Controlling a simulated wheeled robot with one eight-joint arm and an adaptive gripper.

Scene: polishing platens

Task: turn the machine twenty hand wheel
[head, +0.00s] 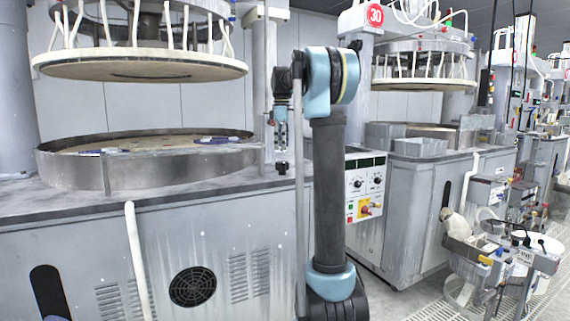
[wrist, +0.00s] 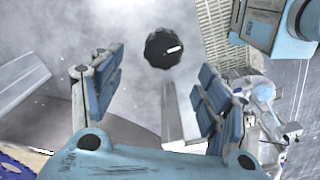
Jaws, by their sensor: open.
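The hand wheel (wrist: 163,48) shows in the wrist view as a small black, scalloped round knob with a white mark on its face. My gripper (wrist: 160,70) is open, with one blue-padded finger on each side of the picture. The wheel appears between and beyond the fingertips, with nothing held; the exact distance is hard to judge.
A pale grey bar (wrist: 180,112) lies below the wheel between the fingers. In the head view, a machine marked 30 (head: 375,15) stands at right with a control panel (head: 365,188). A raised platen (head: 140,68) hangs over the left basin rim (head: 150,172). Equipment crowds the far right.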

